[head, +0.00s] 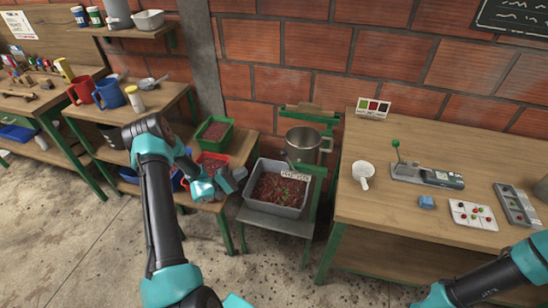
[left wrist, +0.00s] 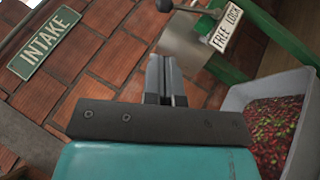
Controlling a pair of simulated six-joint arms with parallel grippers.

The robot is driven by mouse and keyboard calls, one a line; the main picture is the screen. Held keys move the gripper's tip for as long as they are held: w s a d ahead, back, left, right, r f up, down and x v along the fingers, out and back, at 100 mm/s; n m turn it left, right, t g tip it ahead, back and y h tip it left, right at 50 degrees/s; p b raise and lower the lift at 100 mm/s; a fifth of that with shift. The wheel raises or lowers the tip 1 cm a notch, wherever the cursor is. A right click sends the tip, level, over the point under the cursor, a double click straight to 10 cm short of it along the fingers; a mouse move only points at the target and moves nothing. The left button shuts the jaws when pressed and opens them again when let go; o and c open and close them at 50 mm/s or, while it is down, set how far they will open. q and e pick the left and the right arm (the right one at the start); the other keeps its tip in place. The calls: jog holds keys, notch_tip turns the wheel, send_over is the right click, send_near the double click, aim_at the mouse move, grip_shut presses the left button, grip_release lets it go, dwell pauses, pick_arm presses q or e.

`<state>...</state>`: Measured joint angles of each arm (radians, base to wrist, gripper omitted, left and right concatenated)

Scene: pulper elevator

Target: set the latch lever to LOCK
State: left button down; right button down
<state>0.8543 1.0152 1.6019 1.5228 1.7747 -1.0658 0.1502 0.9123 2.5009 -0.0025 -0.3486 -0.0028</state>
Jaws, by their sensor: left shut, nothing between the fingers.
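The latch lever shows at the top of the left wrist view as a dark rod with a round black knob (left wrist: 164,5). Beside it is a white plate (left wrist: 227,28) marked FREE and LOCK. The rod points left, away from the plate; I cannot tell its exact setting. A small white label also shows above the grey crate in the head view (head: 296,176). My left gripper (head: 236,180) is shut and empty, left of the grey crate. In the left wrist view its fingertips (left wrist: 165,60) are below the knob, apart from it. My right gripper is out of frame.
A grey crate (head: 250,198) of red and green cherries stands below a metal pot (head: 303,146) on a green frame. A green INTAKE sign (left wrist: 46,44) is on the brick wall. The right workbench (head: 400,220) carries a white cup (head: 363,170) and small devices.

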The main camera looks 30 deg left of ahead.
aim_at(289, 163)
pick_arm(q)
jog(key=shift+d, duration=0.1)
jog(key=x, duration=1.4)
jog(key=shift+f, duration=0.15)
